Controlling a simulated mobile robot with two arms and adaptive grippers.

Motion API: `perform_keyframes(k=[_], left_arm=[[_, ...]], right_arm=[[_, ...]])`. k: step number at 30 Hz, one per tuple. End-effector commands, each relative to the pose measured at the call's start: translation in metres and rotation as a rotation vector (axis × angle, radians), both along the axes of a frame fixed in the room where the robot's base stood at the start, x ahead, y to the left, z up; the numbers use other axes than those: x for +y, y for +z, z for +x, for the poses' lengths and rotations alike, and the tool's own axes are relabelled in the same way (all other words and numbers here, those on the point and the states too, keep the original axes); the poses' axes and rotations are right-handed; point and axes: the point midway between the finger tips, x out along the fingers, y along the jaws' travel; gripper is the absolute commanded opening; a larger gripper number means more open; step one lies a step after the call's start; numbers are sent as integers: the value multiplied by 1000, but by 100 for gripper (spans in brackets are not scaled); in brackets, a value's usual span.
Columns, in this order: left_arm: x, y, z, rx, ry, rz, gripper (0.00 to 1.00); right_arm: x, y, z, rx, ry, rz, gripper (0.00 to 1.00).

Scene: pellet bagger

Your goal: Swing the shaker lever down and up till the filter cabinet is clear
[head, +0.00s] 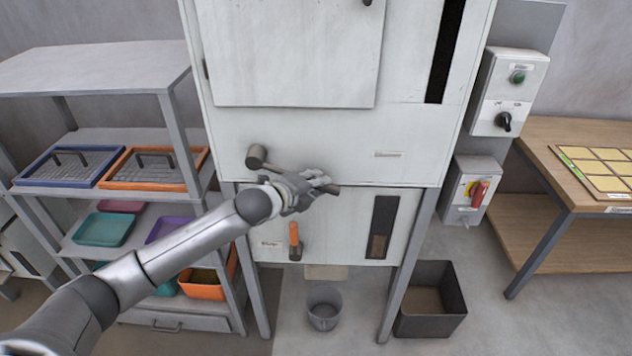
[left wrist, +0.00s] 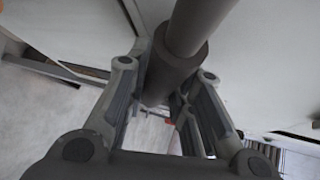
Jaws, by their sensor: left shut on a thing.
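The filter cabinet (head: 300,135) is a tall pale cabinet on legs, in the middle of the head view. The shaker lever (head: 257,157) has a dark round pivot on the cabinet's front. Its arm runs right and slightly down, with a dark end showing past my fingers. My left gripper (head: 313,184) is shut around the lever's grip. In the left wrist view, the thick dark grip of the lever (left wrist: 172,68) lies between the two fingers of my left gripper (left wrist: 168,100). My right gripper is in neither view.
A tall dark window (head: 447,50) is at the cabinet's upper right; a lower window (head: 382,228) shows brown at its bottom. An orange handle (head: 294,240) hangs below my gripper. A bucket (head: 324,308) and a dark bin (head: 430,300) stand on the floor. Shelving (head: 90,70) stands left.

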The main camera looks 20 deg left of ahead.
Motion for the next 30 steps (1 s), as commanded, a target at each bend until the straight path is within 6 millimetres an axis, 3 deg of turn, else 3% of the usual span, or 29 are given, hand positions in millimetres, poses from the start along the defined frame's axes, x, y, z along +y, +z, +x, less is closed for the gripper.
perform_keyframes(k=[3, 4, 9, 21, 30], left_arm=[[0, 0, 0, 0, 0, -1, 0], [0, 0, 0, 1, -1, -1, 23], [0, 0, 0, 1, 0, -2, 44], [1, 2, -4, 1, -1, -1, 44], [14, 18, -45, 1, -1, 2, 44]], right_arm=[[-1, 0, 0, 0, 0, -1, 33], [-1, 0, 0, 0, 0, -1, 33], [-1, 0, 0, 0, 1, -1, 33], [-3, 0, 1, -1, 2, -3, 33], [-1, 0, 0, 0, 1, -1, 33]])
